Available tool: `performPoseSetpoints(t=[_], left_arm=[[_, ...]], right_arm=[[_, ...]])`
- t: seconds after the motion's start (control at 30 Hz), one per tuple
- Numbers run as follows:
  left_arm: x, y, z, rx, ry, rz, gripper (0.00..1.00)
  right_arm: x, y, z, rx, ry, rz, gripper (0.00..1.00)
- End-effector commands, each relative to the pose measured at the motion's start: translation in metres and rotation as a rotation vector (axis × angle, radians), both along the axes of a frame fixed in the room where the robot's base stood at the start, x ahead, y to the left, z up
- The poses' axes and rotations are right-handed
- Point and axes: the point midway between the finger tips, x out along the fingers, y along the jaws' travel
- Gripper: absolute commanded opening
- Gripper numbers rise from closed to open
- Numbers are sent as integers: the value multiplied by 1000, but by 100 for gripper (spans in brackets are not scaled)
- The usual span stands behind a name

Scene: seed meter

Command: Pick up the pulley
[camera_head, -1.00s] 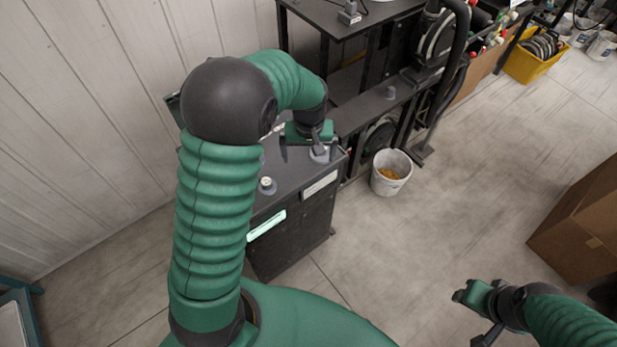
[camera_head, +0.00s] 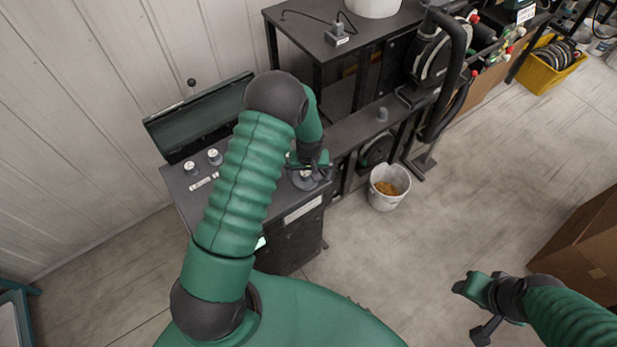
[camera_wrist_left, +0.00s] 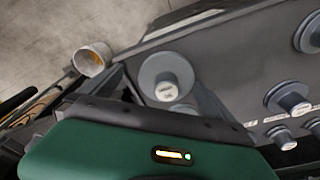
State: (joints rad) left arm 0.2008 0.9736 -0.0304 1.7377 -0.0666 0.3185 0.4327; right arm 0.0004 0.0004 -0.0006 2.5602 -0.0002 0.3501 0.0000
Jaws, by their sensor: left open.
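A grey stepped pulley (camera_head: 304,182) with a pale label on its hub sits on the dark cabinet top (camera_head: 187,205), near its right end. In the left wrist view the pulley (camera_wrist_left: 165,72) lies just beyond the green gripper body, near the fingers. My left gripper (camera_head: 312,170) is open and low over this pulley, partly covering it in the head view. I cannot tell whether the fingers touch it. Two more labelled pulleys (camera_head: 214,156) stand at the cabinet's left side; similar ones (camera_wrist_left: 289,98) show in the left wrist view. My right gripper (camera_head: 472,308) is open and empty over the floor.
An open lid (camera_head: 198,115) rises behind the cabinet. A frame with wheels and a grey knob (camera_head: 382,114) adjoins it on the right. A white bucket (camera_head: 389,187) with yellow-brown contents stands on the floor. Cardboard boxes (camera_head: 580,250) are at right; the middle floor is clear.

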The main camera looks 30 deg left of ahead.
Motion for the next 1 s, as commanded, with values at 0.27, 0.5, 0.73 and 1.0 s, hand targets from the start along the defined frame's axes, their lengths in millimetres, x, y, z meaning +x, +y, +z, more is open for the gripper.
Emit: performPoseSetpoints(t=[0.27, 0.5, 0.73, 1.0], left_arm=[[-2, 5, -3, -6, -2, 3, 75], [-1, 1, -2, -2, 1, 2, 44], [-1, -1, -1, 0, 0, 1, 31], [0, 2, 29, -2, -7, 2, 31]], right_arm=[[0, 0, -1, 0, -1, 1, 47], [0, 1, -1, 0, -1, 1, 47], [0, 0, -1, 0, -1, 1, 47], [0, 0, -9, 0, -1, 1, 47]])
